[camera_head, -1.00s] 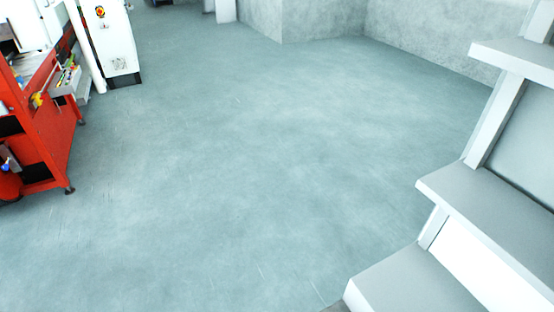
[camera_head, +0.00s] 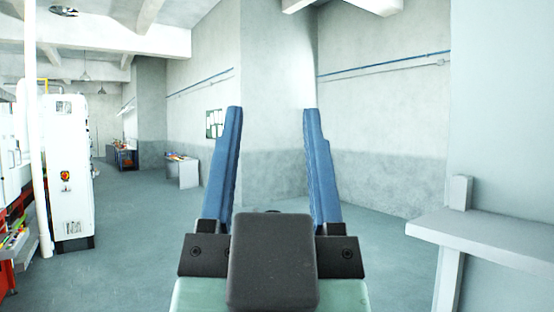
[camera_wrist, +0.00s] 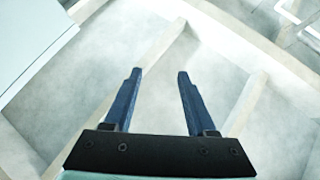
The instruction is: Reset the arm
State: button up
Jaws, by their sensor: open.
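My gripper (camera_head: 272,112) stands raised in the middle of the head view, its two blue fingers pointing up and wide apart. It is open, with nothing between the fingers. In the wrist view my gripper (camera_wrist: 159,74) also shows open and empty, with the ceiling and its beams behind it. The lower part of my arm is not in view.
A white cabinet (camera_head: 68,165) and a red bench (camera_head: 9,275) stand at the left. A grey shelf (camera_head: 490,238) juts out close on the right. A small table (camera_head: 183,170) stands at the back. The floor (camera_head: 130,225) left of my gripper is clear.

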jog(key=shift+s+d+r+t, duration=0.15)
jog(key=shift+s+r+t, duration=0.25)
jog(key=shift+s+r, duration=0.35)
jog(key=shift+n, duration=0.3)
notch_tip(320, 180, down, 9)
jog(key=b, duration=0.8)
jog(key=shift+r, duration=0.15)
jog(key=shift+w+r, duration=0.1)
jog(key=shift+r, duration=0.05)
jog(key=shift+c, duration=0.5)
